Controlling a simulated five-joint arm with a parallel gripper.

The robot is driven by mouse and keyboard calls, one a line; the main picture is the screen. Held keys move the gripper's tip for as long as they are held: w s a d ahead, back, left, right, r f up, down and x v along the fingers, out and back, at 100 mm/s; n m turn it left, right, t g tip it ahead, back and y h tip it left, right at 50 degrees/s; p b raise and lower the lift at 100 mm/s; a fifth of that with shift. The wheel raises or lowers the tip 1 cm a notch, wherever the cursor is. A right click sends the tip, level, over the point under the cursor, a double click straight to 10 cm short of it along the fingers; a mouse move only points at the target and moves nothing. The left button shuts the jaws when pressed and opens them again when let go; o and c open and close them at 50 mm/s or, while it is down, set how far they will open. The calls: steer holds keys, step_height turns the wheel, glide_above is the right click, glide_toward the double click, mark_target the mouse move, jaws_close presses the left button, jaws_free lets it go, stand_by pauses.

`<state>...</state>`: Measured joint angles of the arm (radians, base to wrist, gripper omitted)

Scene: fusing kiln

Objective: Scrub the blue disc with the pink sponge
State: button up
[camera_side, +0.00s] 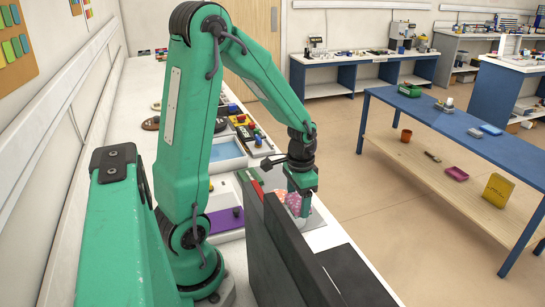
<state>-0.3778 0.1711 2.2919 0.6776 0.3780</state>
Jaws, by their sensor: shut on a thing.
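My gripper (302,192) points down over the bench, just behind a dark upright panel. A pink, speckled thing (286,198), which looks like the pink sponge, shows at its jaws. The jaws are shut on it, though the fingertips are partly hidden. The panel covers the lower part of the pink thing and the surface below it. I cannot make out the blue disc; whether it lies under the sponge cannot be told.
The dark panel (262,243) stands close in front of my gripper. A light blue tray (228,165), a purple pad (226,221) and several small coloured items lie left of it on the white bench. A blue table (455,125) stands apart at the right, across open floor.

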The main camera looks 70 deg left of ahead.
mark_target(297, 223)
steer(key=shift+f, duration=2.2)
steer(key=shift+a, duration=2.1)
steer(key=shift+f, duration=0.6)
steer(key=shift+d, duration=0.1)
steer(key=shift+d, duration=2)
steer(key=shift+a, duration=2.1)
